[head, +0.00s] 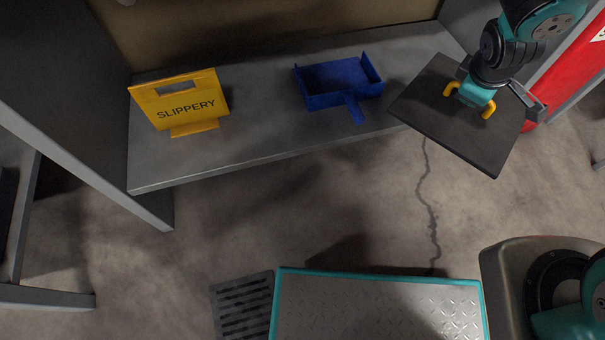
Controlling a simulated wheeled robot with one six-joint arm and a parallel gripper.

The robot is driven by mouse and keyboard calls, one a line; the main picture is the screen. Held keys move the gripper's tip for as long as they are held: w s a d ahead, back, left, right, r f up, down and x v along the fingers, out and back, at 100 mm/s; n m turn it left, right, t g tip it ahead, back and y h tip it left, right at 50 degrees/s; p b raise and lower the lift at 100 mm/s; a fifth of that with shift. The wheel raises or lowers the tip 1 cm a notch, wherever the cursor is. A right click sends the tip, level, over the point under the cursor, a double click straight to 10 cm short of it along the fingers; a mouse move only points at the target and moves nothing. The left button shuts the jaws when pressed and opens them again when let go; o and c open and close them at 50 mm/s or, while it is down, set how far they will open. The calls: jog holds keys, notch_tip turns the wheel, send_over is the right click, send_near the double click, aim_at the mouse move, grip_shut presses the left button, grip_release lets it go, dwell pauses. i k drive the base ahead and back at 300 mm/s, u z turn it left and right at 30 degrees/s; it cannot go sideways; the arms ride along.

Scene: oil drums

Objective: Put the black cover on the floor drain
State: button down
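The black cover (430,111) is a dark, flat, square plate with a yellow handle (488,111) on top. It hangs tilted in the air at the upper right, in front of the shelf's right end. My gripper (476,93) is over the handle and appears shut on it; its fingers hide the handle's middle. The floor drain (240,298) is a dark slotted grate in the floor at the bottom, left of centre. Its lower part is cut off by the picture edge. The cover is well up and to the right of the drain.
A grey shelf (260,142) bears a yellow SLIPPERY sign (183,92) and a blue dustpan (343,82). My teal-edged deck (370,305) adjoins the drain's right side in view. A red object (572,72) stands far right. Open floor lies between shelf and drain.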

aim_at(247, 312)
jog(key=u, duration=2)
jog(key=k, duration=2.1)
jog(key=z, duration=0.55)
jog(key=i, duration=1.65)
